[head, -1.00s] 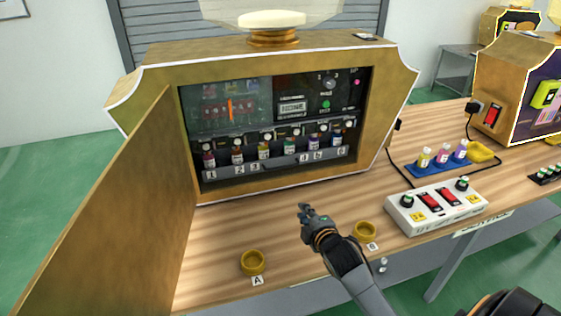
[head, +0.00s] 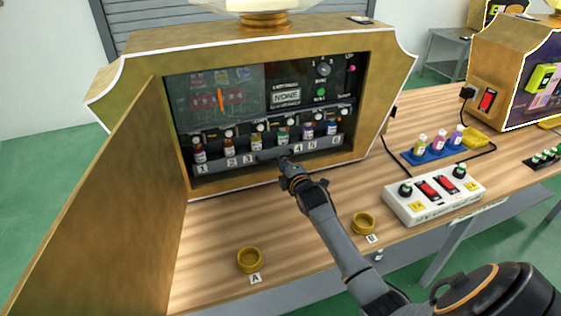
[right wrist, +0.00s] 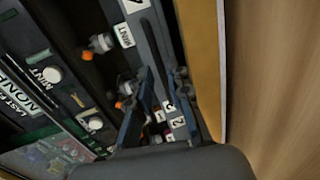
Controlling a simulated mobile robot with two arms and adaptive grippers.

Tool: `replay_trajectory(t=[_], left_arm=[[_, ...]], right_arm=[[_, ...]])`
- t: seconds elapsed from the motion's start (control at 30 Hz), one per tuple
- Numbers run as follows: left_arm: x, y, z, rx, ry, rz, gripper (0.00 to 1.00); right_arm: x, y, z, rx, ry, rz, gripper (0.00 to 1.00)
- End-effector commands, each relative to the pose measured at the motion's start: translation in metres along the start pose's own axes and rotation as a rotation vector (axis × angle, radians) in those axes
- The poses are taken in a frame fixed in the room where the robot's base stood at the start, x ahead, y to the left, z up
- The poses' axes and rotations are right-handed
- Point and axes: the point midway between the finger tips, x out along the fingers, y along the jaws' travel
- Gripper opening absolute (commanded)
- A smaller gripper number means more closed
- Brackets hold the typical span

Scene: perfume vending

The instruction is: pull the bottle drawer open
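The golden vending machine (head: 130,72) has its front panel swung open to the left. Inside, the grey bottle drawer (head: 232,172) runs along the bottom with number labels and a row of small bottles (head: 283,138) behind its front. The drawer appears closed. My right gripper (head: 287,163) is at the drawer front, right of its middle. In the right wrist view, the two fingers of my right gripper (right wrist: 160,98) are apart, with part of the drawer front (right wrist: 158,50) between or just beyond them. Contact with the handle cannot be told. My left gripper is out of view.
Golden cups A (head: 249,260) and B (head: 363,223) stand on the wooden table (head: 215,225). A white switch box (head: 434,199) and a blue bottle tray (head: 436,156) are to the right. The open panel (head: 110,205) bounds the left side.

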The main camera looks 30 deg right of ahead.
Motion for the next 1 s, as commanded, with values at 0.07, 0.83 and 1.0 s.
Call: replay_trajectory(t=[0.07,0.83,1.0], left_arm=[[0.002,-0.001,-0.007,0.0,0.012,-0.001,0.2],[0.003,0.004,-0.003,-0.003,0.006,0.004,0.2],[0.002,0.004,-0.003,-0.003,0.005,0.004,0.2]], right_arm=[[0.01,-0.001,0.0,0.001,0.0,-0.001,0.18],[0.023,0.0,0.0,0.0,0.0,-0.001,0.0],[0.022,0.0,0.0,0.0,0.0,-0.001,0.0]])
